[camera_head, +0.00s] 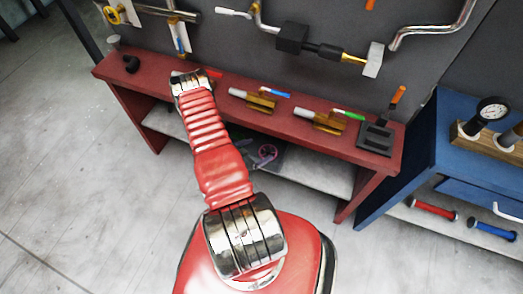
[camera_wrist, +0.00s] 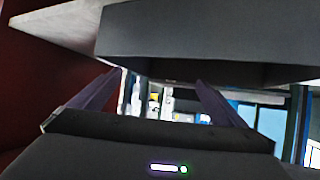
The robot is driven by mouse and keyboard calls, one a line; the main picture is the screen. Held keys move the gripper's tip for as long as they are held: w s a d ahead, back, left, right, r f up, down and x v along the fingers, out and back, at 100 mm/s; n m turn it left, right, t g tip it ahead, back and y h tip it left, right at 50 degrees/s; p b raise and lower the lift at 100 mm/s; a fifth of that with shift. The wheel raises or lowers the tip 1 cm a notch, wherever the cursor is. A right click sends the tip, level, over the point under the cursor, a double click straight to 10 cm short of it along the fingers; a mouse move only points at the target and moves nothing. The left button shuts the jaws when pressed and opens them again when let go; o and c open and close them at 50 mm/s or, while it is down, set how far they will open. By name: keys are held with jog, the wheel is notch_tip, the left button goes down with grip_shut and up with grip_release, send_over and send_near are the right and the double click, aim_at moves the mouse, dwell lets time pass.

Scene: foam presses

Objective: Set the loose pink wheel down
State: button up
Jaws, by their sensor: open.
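The wheel cannot be made out in the wrist view. In the head view my arm bends at the bench's front edge, and the gripper cannot be made out clearly.
The red bench top (camera_head: 225,87) carries brass-coloured holders (camera_head: 261,101) and a black stand (camera_head: 376,138). In the wrist view a dark grey block (camera_wrist: 210,35) hangs close above the fingers. Open floor lies front left.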

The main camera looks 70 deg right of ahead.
jog(key=v, duration=0.5)
jog(key=shift+a, duration=0.1)
dwell(0.7)
